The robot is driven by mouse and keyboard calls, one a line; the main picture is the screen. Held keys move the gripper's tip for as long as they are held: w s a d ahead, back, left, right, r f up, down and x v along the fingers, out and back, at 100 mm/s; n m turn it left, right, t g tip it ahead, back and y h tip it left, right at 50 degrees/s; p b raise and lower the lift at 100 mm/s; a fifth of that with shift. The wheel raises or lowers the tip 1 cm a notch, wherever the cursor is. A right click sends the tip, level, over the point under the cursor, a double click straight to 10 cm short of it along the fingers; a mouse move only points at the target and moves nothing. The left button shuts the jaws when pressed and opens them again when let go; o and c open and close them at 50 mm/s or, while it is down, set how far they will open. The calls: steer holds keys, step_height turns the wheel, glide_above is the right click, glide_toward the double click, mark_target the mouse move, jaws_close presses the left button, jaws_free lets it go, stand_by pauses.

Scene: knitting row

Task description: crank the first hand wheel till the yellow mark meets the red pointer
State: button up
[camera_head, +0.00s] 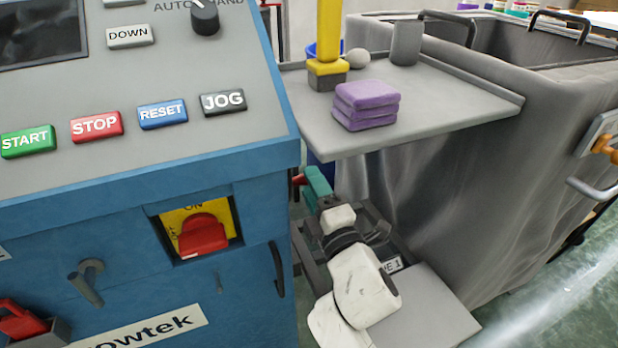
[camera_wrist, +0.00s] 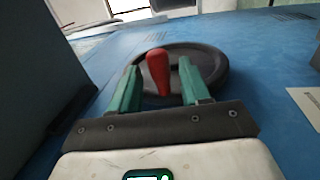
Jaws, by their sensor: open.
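The hand wheel (camera_wrist: 212,66) is a black disc on the side of the blue machine in the wrist view. Its red handle (camera_wrist: 158,72) stands up between the two green fingers of my gripper (camera_wrist: 160,82). The fingers are apart, one on each side of the handle, with a gap showing at least on the right. In the head view my gripper (camera_head: 317,184) is beside the machine's right side, below the grey shelf. A small red part (camera_head: 298,180) shows at its left, probably the handle. The wheel is hidden there. I see no yellow mark or red pointer on the wheel.
The blue machine (camera_head: 120,200) with its button panel fills the left. The grey shelf (camera_head: 440,115) holds purple cloths (camera_head: 366,104), a yellow post (camera_head: 327,45) and a grey cup (camera_head: 406,42). A grey fabric bin (camera_head: 480,190) stands at right, leaving a narrow space for my arm.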

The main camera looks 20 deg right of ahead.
steer(key=s+f, duration=0.1)
steer(key=s, duration=0.7)
steer(key=shift+f, duration=0.3)
